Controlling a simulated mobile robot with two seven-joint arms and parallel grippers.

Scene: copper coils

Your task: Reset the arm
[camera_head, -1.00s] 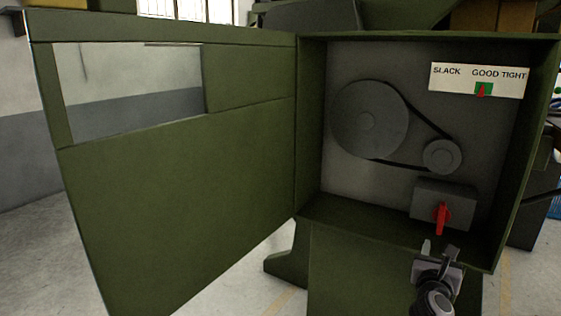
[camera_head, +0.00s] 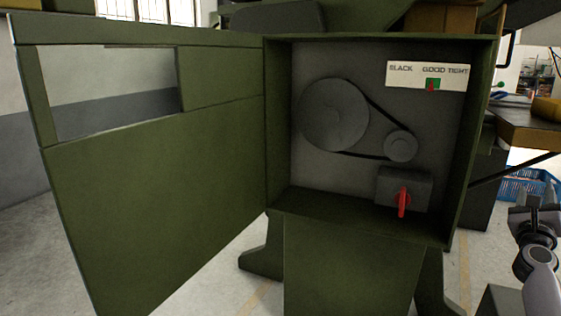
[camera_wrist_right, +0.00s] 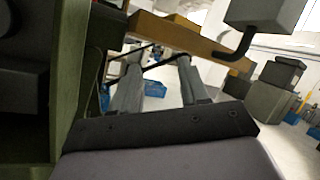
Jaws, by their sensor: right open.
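My right gripper (camera_head: 533,212) is at the right edge of the head view, outside the green cabinet and apart from it. In the right wrist view its two fingers (camera_wrist_right: 158,82) stand apart with nothing between them. The left gripper is not in view. The open cabinet (camera_head: 455,150) holds a belt (camera_head: 382,110) around a large pulley (camera_head: 334,114) and a small pulley (camera_head: 400,146). The red lever (camera_head: 403,202) points down on its grey box (camera_head: 412,180). The gauge plate (camera_head: 428,75) shows its red pointer at the green GOOD zone.
The cabinet's green door (camera_head: 150,190) stands wide open to the left. A wooden-topped bench (camera_head: 535,133) is at the right, with a blue crate (camera_head: 530,184) below it.

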